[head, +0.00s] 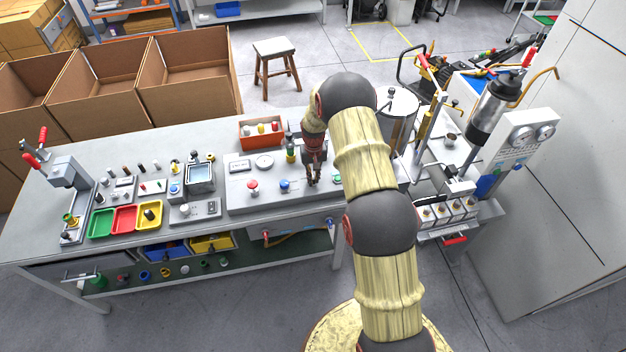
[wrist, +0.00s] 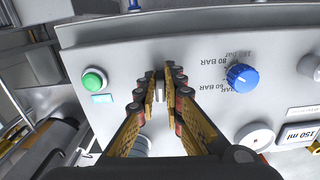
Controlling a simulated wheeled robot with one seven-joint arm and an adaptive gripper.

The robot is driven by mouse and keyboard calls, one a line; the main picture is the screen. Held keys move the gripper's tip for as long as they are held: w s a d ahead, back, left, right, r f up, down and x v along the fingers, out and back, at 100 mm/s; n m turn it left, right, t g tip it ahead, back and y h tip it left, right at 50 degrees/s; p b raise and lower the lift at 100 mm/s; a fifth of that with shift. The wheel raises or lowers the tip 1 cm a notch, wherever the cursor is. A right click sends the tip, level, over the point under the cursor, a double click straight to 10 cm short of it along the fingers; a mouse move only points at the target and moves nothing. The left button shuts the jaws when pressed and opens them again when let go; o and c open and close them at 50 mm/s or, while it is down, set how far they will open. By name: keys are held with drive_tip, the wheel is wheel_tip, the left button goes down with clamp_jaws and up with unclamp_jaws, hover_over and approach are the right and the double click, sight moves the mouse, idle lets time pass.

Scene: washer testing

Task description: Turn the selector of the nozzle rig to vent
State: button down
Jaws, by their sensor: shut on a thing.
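The nozzle rig's grey panel box (head: 236,197) stands on the bench in the head view. My gripper (head: 314,183) points down over its right part. In the wrist view my gripper (wrist: 163,80) has its two fingers closed in on a small grey piece (wrist: 159,92), apparently the selector's handle; the fingers hide most of it. I can read no vent mark beside it. A blue knob (wrist: 241,78) with "80 BAR" markings sits to the right in the wrist view. A green button (wrist: 94,80) with a cyan label sits to the left.
A red knob (head: 253,187) and the blue knob (head: 285,186) stand left of my gripper. An orange-red bin (head: 246,142) is behind the panel. A metal cylinder (head: 399,108) and a multi-valve fixture (head: 446,214) are right of my arm. Coloured trays (head: 123,219) lie to the left.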

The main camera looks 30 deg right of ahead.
sight(314, 179)
drive_tip(key=shift+n, duration=0.3)
drive_tip(key=c, duration=2)
unclamp_jaws()
drive_tip(key=shift+o, duration=0.5)
wheel_tip(314, 179, up, 12)
